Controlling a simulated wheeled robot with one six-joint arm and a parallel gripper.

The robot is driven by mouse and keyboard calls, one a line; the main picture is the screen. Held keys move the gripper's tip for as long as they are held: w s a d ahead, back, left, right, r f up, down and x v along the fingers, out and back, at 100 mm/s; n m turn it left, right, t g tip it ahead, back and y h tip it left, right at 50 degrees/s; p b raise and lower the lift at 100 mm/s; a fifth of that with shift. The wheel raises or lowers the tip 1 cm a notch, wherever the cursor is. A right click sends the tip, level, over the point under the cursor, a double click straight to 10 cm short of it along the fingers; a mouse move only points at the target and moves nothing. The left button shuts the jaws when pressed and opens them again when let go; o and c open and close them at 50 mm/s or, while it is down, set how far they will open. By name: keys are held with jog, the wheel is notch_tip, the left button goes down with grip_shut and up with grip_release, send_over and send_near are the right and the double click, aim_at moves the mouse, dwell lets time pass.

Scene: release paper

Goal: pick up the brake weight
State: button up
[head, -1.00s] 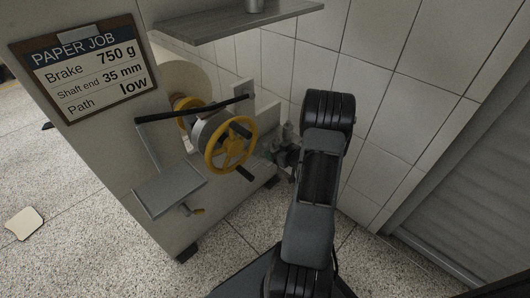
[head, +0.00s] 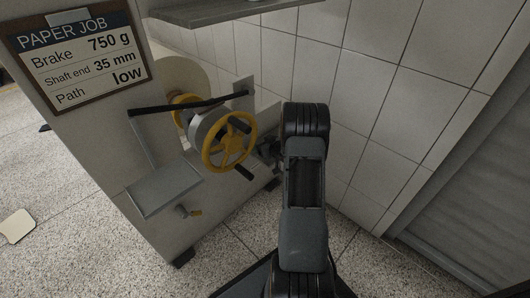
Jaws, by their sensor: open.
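I cannot make out a brake weight for certain in the head view. The brake machine's yellow handwheel (head: 229,142) stands in front of a pale drum on the cabinet's side. A black lever (head: 190,105) runs across above it to a small upright plate (head: 243,92). My gripper (head: 266,151) is small and partly hidden by my arm, just right of the handwheel. It is open, and I see nothing held in it.
A sign (head: 82,55) reads brake 750 g, shaft end 35 mm, path low. A grey shelf (head: 215,10) overhangs at the top. A flat grey plate (head: 164,188) juts out at lower left.

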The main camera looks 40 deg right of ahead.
jog(key=shift+c, duration=0.2)
jog(key=c, duration=1.2)
jog(key=shift+r, duration=0.1)
jog(key=shift+c, duration=0.3)
